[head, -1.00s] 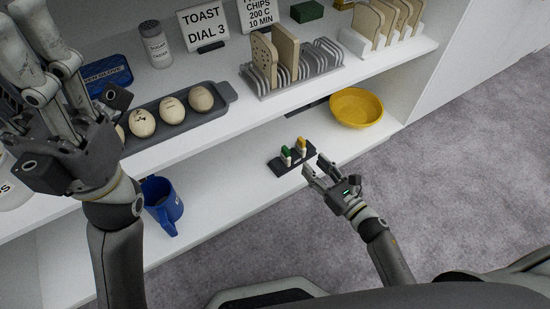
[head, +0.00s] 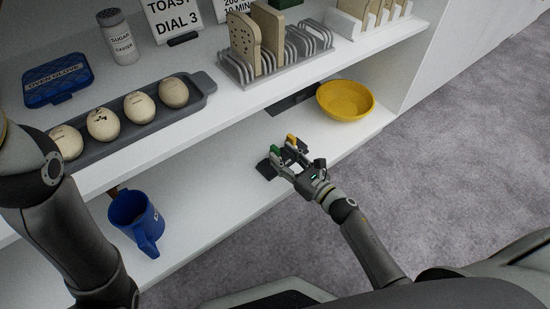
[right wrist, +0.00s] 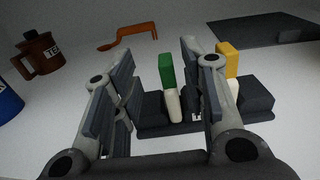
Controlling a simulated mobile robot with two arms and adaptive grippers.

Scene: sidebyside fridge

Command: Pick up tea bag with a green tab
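The tea bag with a green tab (head: 275,150) stands in a small black holder (head: 265,170) on the lower shelf. In the right wrist view its green tab (right wrist: 165,70) and pale body (right wrist: 174,105) show between my right gripper's fingers, nearer the right finger. A tea bag with a yellow tab (right wrist: 228,60) stands to its right, outside the fingers; it also shows in the head view (head: 291,139). My right gripper (head: 287,162) is open and empty at the holder. My left forearm shows at the left edge, but its gripper is out of view.
A yellow bowl (head: 345,100) stands right of the holder. A blue mug (head: 135,220) stands at the left on the lower shelf. The upper shelf overhangs, with an egg tray (head: 190,108) and toast rack (head: 250,75). The shelf between mug and holder is clear.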

